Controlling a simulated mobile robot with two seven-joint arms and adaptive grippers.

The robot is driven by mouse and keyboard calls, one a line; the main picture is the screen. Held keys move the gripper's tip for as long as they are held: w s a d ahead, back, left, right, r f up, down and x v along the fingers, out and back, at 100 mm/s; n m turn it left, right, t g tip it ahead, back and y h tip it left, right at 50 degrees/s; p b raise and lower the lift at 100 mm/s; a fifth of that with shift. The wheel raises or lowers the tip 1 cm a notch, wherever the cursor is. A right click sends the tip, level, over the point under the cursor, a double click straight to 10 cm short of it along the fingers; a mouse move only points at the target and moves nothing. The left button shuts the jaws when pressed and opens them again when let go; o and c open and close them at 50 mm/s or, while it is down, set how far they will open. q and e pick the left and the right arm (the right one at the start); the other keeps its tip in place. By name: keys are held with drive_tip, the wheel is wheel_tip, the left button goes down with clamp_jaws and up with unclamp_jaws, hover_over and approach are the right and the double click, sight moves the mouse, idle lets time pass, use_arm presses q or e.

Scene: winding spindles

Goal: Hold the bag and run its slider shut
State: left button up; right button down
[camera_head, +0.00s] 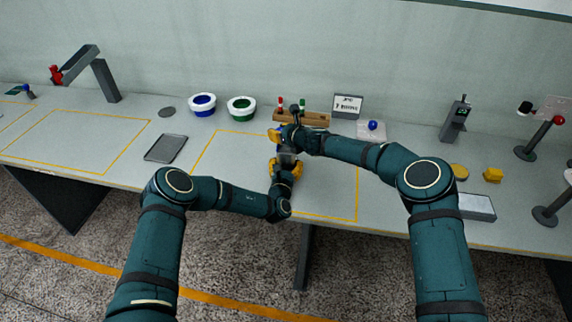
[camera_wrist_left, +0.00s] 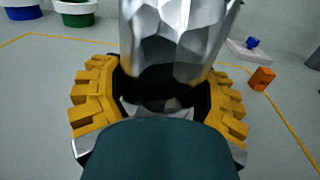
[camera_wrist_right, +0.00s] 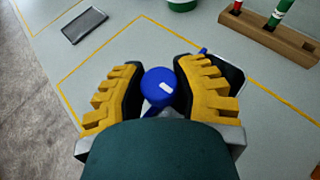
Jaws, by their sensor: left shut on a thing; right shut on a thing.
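The bag (camera_wrist_left: 175,40) is crumpled silver foil and stands upright in the left wrist view. My left gripper (camera_head: 287,164) is shut on its lower part, with one yellow padded finger on each side. The blue slider (camera_wrist_right: 156,80), a round knob with a white mark, sits between the yellow fingers of my right gripper (camera_wrist_right: 160,88). My right gripper is shut on it, just behind and above the left one in the head view. A small blue end (camera_wrist_right: 203,50) shows by its right fingertip. The arms mostly hide the bag in the head view.
A wooden rack (camera_head: 316,120) with red and green pegs stands behind the grippers. A grey tray (camera_head: 166,148) lies left. An orange block (camera_wrist_left: 262,78) lies right of the bag.

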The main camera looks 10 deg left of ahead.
use_arm(q)
drive_tip(key=shift+a+f, duration=0.1)
drive_tip(key=shift+f, duration=0.1)
use_arm(e)
drive_tip(key=shift+w+d+r, duration=0.1)
drive_tip(key=shift+w+r, duration=0.1)
drive_tip(key=shift+w, duration=0.5)
drive_tip(key=shift+w+d+r, duration=0.1)
drive_tip(key=shift+w+r, duration=0.05)
drive_tip(key=shift+w, duration=0.6)
drive_tip(key=shift+w+d+r, duration=0.1)
drive_tip(key=shift+w+r, duration=0.1)
drive_tip(key=shift+w, duration=0.5)
use_arm(q)
drive_tip(key=shift+c, duration=0.2)
use_arm(e)
drive_tip(key=c, duration=0.6)
unclamp_jaws()
drive_tip(key=shift+f, duration=0.15)
drive_tip(key=shift+s, duration=0.1)
